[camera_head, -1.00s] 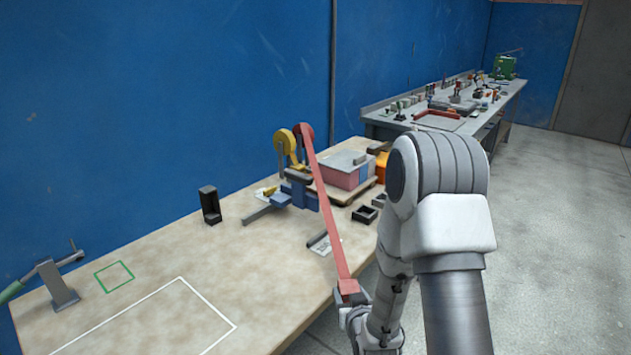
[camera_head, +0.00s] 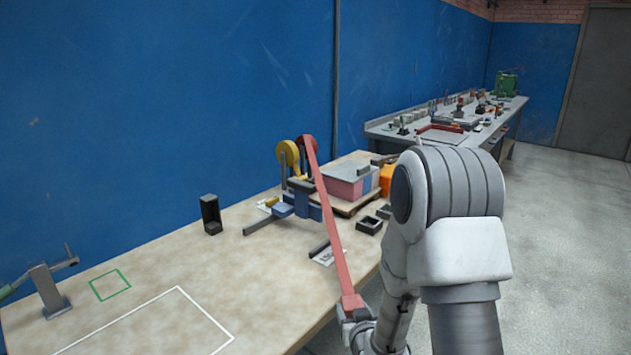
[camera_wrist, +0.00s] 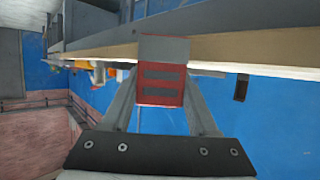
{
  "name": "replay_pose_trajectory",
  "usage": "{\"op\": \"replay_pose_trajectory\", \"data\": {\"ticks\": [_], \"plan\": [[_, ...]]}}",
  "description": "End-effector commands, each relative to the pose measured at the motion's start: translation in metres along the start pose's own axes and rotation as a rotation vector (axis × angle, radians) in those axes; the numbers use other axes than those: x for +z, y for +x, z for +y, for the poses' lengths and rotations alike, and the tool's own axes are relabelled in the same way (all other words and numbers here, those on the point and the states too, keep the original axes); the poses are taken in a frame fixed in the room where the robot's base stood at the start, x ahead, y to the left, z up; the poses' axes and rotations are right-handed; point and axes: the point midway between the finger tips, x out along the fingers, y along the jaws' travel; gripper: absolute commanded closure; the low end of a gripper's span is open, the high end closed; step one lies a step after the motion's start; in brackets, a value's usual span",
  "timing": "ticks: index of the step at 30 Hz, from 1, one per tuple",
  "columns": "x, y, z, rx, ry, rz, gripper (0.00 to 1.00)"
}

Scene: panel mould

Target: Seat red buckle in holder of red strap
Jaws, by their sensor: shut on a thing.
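The red strap (camera_head: 327,225) runs taut from the red reel (camera_head: 307,150) down across the table to my gripper (camera_head: 354,320) at the table's front edge. In the wrist view my gripper (camera_wrist: 162,82) is shut on the red buckle (camera_wrist: 160,97), a red block with dark slots and a grey end, held between both fingers. Small dark open-topped blocks (camera_head: 368,225) sit on the table right of the strap. A dark upright block with a recess (camera_head: 210,215) stands to the left. I cannot tell which is the red strap's holder.
A yellow reel (camera_head: 287,153) stands beside the red one, above a blue fixture (camera_head: 302,203). A pink and grey box (camera_head: 345,175) sits behind. A lever clamp (camera_head: 48,290) stands at the left. The table's middle, with white and green outlines, is clear.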

Motion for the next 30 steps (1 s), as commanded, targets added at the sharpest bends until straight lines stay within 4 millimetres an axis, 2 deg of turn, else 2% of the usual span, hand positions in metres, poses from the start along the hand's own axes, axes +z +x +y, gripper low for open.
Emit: {"op": "replay_pose_trajectory", "data": {"ticks": [5, 11, 21, 25, 30], "plan": [[-0.003, -0.001, 0.0, -0.001, -0.001, 0.001, 1.0], [-0.032, -0.013, 0.0, 0.0, 0.0, 0.001, 1.0], [-0.094, -0.039, 0.0, 0.0, 0.0, 0.001, 1.0], [-0.11, -0.045, 0.0, 0.0, 0.0, 0.001, 1.0], [-0.116, -0.048, -0.001, -0.002, -0.001, 0.001, 1.0]]}}
